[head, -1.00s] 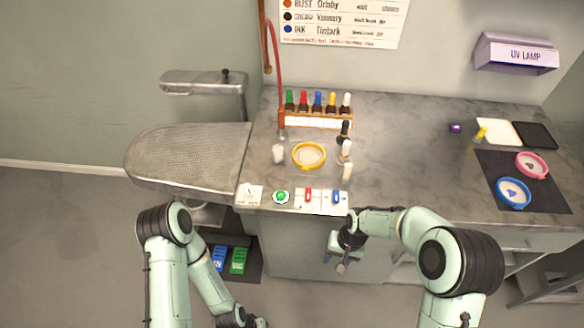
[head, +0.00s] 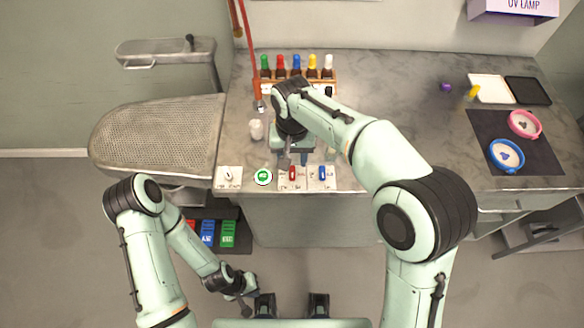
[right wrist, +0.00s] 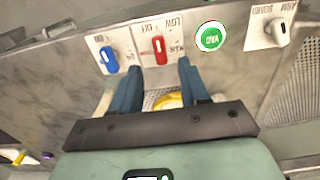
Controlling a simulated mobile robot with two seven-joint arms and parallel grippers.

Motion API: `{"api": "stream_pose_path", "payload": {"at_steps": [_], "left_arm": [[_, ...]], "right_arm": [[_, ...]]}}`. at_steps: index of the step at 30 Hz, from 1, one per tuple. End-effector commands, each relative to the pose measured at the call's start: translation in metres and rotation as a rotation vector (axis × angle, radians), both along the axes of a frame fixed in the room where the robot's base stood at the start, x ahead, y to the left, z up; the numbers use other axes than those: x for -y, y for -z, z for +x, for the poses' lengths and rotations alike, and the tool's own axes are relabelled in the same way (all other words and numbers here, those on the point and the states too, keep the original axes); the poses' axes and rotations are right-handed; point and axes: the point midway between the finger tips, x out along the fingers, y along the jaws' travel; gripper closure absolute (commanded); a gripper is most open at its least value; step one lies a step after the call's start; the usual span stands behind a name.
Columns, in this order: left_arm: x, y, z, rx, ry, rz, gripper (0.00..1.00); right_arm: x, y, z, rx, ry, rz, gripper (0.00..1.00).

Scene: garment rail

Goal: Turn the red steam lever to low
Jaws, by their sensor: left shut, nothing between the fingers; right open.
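The red steam lever (head: 292,173) sits on a white labelled plate at the counter's front edge, between the green button and the blue lever. In the right wrist view the red lever (right wrist: 158,49) stands nearly upright in the picture, with OFF and LOW printed beyond it and another label beside it. I cannot tell exactly which mark it points to. My right gripper (head: 293,160) is open and points down just behind the lever; its fingers (right wrist: 159,66) straddle the lever's line, apart from it. My left gripper (head: 246,308) is shut and empty, low in front of the counter.
The green button (head: 263,177) and blue lever (head: 322,173) flank the red lever closely. A white knob plate (head: 229,176) is further left. Dropper bottles (head: 296,66) stand in a rack behind my right arm. The ironing board (head: 150,140) is at left.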

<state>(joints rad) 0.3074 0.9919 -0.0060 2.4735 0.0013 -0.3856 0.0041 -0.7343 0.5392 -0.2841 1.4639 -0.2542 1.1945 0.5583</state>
Motion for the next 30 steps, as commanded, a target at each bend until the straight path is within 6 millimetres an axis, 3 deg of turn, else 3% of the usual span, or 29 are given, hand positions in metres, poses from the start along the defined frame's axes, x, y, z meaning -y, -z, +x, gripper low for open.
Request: {"api": "stream_pose_path", "payload": {"at_steps": [3, 9, 21, 23, 25, 26, 30], "left_arm": [[0.0, 0.004, -0.002, -0.002, 0.0, 0.0, 1.0], [0.0, 0.007, -0.003, -0.003, 0.0, 0.0, 1.0], [0.0, 0.007, -0.003, -0.003, 0.0, 0.0, 1.0], [0.0, 0.007, -0.003, -0.003, 0.0, 0.0, 1.0], [0.0, 0.007, -0.003, -0.003, 0.0, 0.0, 1.0], [0.0, 0.007, -0.003, -0.003, 0.0, 0.0, 1.0], [0.0, 0.007, -0.003, -0.003, 0.0, 0.0, 1.0]], "right_arm": [[0.001, 0.025, -0.001, -0.003, 0.0, -0.001, 0.55], [0.001, 0.049, 0.0, -0.002, 0.001, 0.0, 0.55], [0.0, 0.057, 0.0, 0.0, 0.0, 0.001, 0.55], [0.0, 0.057, 0.0, 0.0, 0.0, 0.001, 0.72], [0.0, 0.056, 0.0, 0.001, 0.0, 0.001, 0.94], [0.0, 0.056, 0.0, 0.001, 0.0, 0.001, 1.0], [0.0, 0.056, 0.0, 0.001, 0.001, 0.001, 1.0]]}}
